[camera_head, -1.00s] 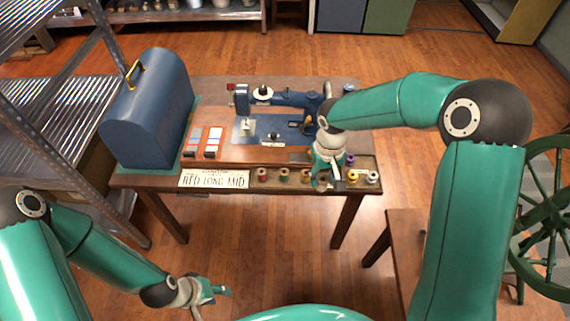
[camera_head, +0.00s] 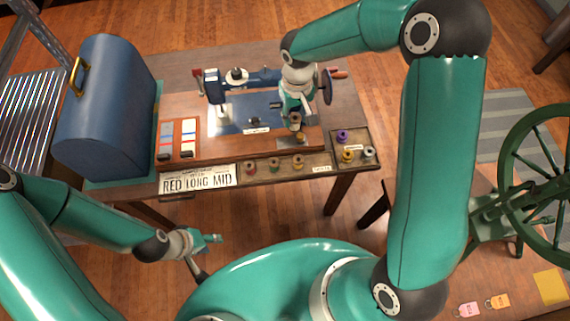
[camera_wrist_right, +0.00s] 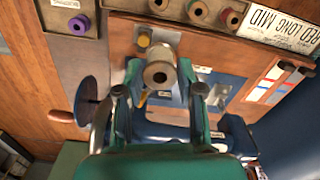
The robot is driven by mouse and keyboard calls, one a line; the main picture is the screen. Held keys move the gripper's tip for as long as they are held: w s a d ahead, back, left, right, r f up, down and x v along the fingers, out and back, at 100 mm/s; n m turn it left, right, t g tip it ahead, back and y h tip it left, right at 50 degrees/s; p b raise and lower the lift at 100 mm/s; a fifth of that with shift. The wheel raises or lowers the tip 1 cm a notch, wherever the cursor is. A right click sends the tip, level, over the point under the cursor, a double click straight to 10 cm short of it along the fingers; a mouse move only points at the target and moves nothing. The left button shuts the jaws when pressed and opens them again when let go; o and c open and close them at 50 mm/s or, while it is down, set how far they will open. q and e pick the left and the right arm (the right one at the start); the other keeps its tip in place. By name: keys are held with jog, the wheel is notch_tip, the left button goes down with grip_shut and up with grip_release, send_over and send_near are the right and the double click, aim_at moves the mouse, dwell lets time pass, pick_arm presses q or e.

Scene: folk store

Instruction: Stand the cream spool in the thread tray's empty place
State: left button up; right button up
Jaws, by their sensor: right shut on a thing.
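My right gripper (camera_head: 294,108) is shut on the cream spool (camera_wrist_right: 160,72), gripping it between both fingers. In the head view the spool (camera_head: 295,121) hangs over the sewing machine's board, behind the thread tray (camera_head: 262,177). The tray runs along the table's front edge. A red spool (camera_head: 250,167), a green spool (camera_head: 274,165) and a gold spool (camera_head: 298,162) stand in its row.
The blue sewing machine (camera_head: 262,77) stands close behind my right gripper, its handwheel (camera_head: 326,86) just to the right. A small brass knob (camera_head: 301,137) is near the held spool. A blue domed case (camera_head: 108,108) and a lettered plate (camera_head: 197,179) are at left.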

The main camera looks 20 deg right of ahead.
jog(key=d+m+b, duration=0.1)
jog(key=d+b, duration=0.1)
jog(key=b, duration=0.3)
jog(key=d+m+b, duration=0.1)
jog(key=d+b, duration=0.1)
jog(key=b, duration=0.3)
jog(key=shift+s+m, duration=0.3)
jog(key=shift+s, duration=0.1)
jog(key=s+d+m+b, duration=0.1)
jog(key=b, duration=0.1)
jog(key=s+d+r+b, duration=0.1)
jog(key=s+b, duration=0.1)
jog(key=b, duration=0.1)
jog(key=s+d+r+m+b, duration=0.1)
jog(key=b, duration=0.2)
jog(key=shift+s+d+r+m, duration=0.15)
jog(key=shift+r+m, duration=0.1)
jog(key=shift+m, duration=0.05)
jog(key=b, duration=0.2)
send_over(321, 162)
notch_tip(321, 162, down, 20)
jog(key=shift+r, duration=0.25)
